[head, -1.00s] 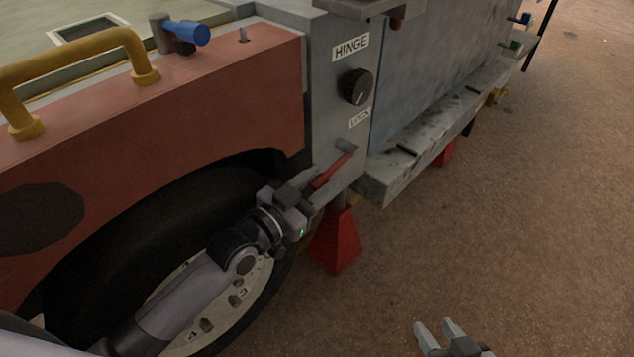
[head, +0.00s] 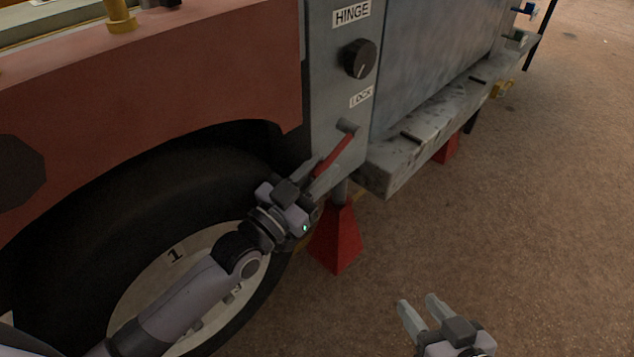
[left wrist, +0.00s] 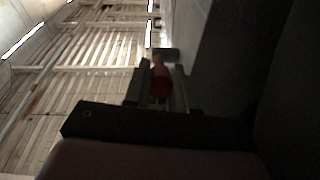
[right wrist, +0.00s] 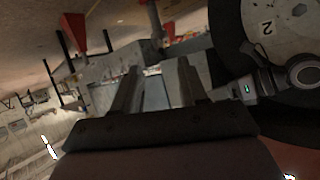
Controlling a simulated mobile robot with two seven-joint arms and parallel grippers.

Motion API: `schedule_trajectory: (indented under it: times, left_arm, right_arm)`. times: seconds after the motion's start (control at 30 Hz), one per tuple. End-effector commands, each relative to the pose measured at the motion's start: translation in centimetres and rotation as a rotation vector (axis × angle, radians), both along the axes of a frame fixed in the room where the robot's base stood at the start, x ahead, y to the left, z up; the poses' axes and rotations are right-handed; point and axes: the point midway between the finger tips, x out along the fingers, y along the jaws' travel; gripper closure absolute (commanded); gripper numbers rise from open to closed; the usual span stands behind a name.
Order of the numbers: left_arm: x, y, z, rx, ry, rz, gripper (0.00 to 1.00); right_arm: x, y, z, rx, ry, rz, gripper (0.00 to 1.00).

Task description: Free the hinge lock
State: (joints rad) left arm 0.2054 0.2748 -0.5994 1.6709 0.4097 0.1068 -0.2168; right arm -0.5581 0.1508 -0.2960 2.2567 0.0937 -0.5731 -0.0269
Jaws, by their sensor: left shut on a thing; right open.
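A red lever (head: 334,155) hangs from a grey pivot (head: 346,126) on the grey post, slanting down to the left. The LOCK label (head: 361,97) is just above it. My left gripper (head: 314,178) is shut on the lever's lower end. In the left wrist view the red lever end (left wrist: 160,88) sits between the two fingers. My right gripper (head: 421,308) is open and empty over the floor at the bottom right. Its parted fingers also show in the right wrist view (right wrist: 157,82).
A dark knob (head: 359,59) under the HINGE label (head: 351,13) is above the lever. A grey ledge (head: 400,165) juts out to the right. A red stand (head: 338,240) is below, and a large wheel (head: 130,290) is behind my left arm. The floor at right is clear.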

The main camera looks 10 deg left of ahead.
Motion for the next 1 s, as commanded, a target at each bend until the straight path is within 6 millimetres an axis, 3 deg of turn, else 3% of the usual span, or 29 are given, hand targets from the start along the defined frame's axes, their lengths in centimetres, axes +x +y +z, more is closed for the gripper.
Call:
schedule_trajectory:
  times: [0.03, 0.3, 0.6, 1.0]
  left_arm:
    - [0.1, -0.1, -1.4, -0.018, -0.024, -0.001, 1.0]
    - [0.7, -0.6, -2.7, -0.114, -0.157, 0.0, 1.0]
    - [1.4, -1.1, -3.4, -0.191, -0.264, 0.0, 1.0]
    - [1.7, -1.3, -3.5, -0.234, -0.32, -0.001, 1.0]
  right_arm:
    - [0.4, 0.7, -1.3, 0.047, -0.002, 0.01, 0.57]
    - [1.2, 4.1, -2.2, 0.263, -0.001, 0.077, 0.57]
    - [0.6, 1.4, -2.0, 0.105, -0.176, 0.047, 0.57]
    - [0.2, 0.4, -1.4, 0.037, -0.263, 0.038, 0.57]
